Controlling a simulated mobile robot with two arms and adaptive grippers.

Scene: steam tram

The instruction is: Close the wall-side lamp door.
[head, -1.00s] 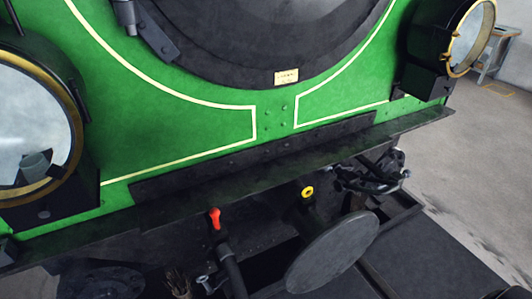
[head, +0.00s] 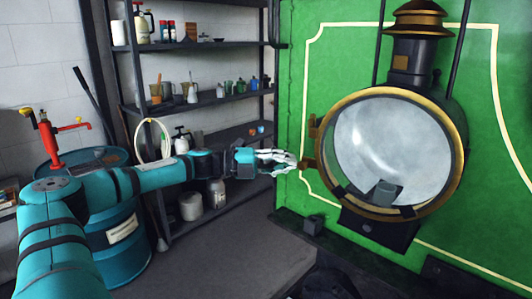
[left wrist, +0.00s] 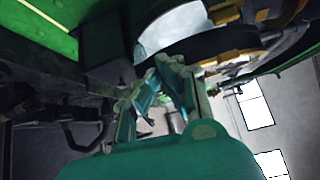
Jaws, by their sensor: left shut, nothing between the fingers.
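The wall-side lamp (head: 447,120) is a black round lamp with a chimney on the green tram front. Its door is a brass ring (head: 463,165) around clear glass, with brass hinges (head: 312,148) on its left side. The burner shows through the glass. I cannot tell whether the door stands slightly off the lamp body. My left gripper (head: 290,162) is shut and empty, just left of the hinges; contact is not clear. In the left wrist view, the gripper (left wrist: 165,80) is below the dark lamp and brass parts (left wrist: 235,40). My right gripper is not in view.
A dark shelf rack (head: 195,102) with cans and bottles stands by the wall. A blue drum (head: 125,240) with a red hand pump (head: 50,145) is at the left, behind my arm. Floor (head: 225,255) is open between the rack and the tram.

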